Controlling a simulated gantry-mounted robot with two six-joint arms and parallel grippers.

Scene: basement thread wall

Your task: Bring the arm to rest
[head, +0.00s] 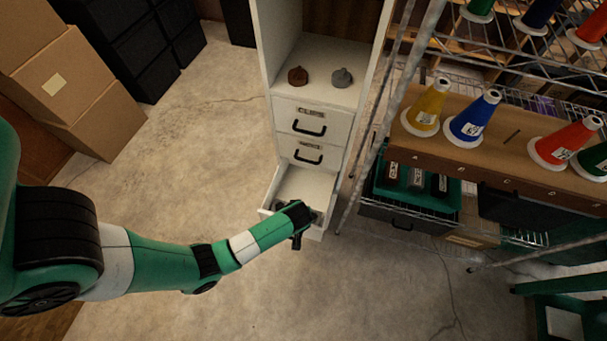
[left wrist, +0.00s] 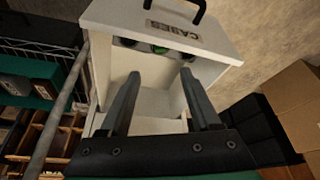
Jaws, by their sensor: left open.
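My left arm reaches in from the left in the head view. Its gripper (head: 298,238) is at the front of the open bottom drawer (head: 305,184) of a white cabinet, partly hidden by the wrist. In the left wrist view my left gripper (left wrist: 160,76) shows two dark fingers apart, with nothing between them. Ahead of them is a white drawer front (left wrist: 205,35) with a black handle and a label that seems to read "CABLES". Below its edge several dark and green rounded items (left wrist: 158,48) show in part. I cannot tell whether the fingers touch the drawer.
A wire shelf to the right holds yellow (head: 427,108), blue (head: 471,118) and red (head: 566,143) thread cones. Two small objects (head: 342,77) sit in the cabinet's upper opening. Cardboard boxes (head: 55,75) stand at left. The floor (head: 190,165) between is clear.

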